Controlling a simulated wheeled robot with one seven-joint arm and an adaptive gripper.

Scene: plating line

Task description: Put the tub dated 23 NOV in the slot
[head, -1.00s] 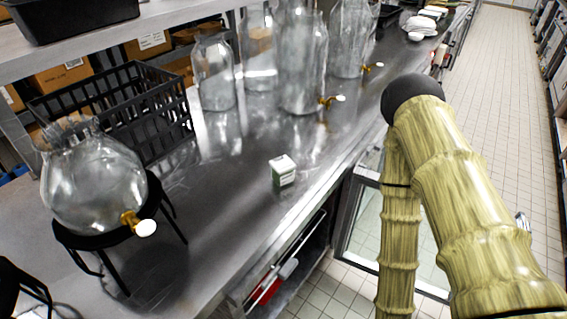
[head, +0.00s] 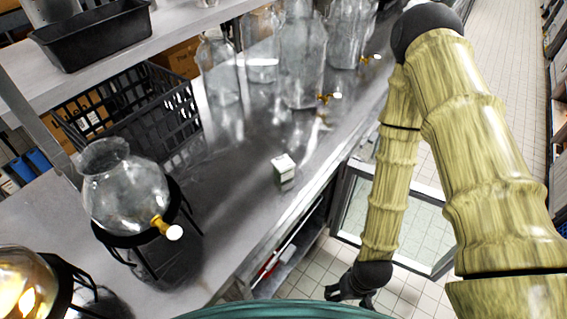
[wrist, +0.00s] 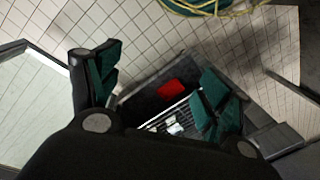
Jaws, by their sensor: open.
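My gripper (head: 357,285) hangs low at the bottom of the head view, in front of the counter and beside an open glass door. In the wrist view its two green-padded fingers (wrist: 160,88) are spread apart with nothing between them. Beyond them is a dark opening under the counter with a wire rack (wrist: 168,116), a red item (wrist: 174,93) and small white items (wrist: 175,128). I cannot tell whether any of these is a tub. No date reading 23 NOV is legible, and I cannot make out the slot.
A glass door (head: 385,215) stands open over the tiled floor. A small white and green box (head: 284,171) stands on the steel counter (head: 235,205). Glass jars (head: 303,60), a round dispenser (head: 125,195) and a black crate (head: 150,115) also stand there.

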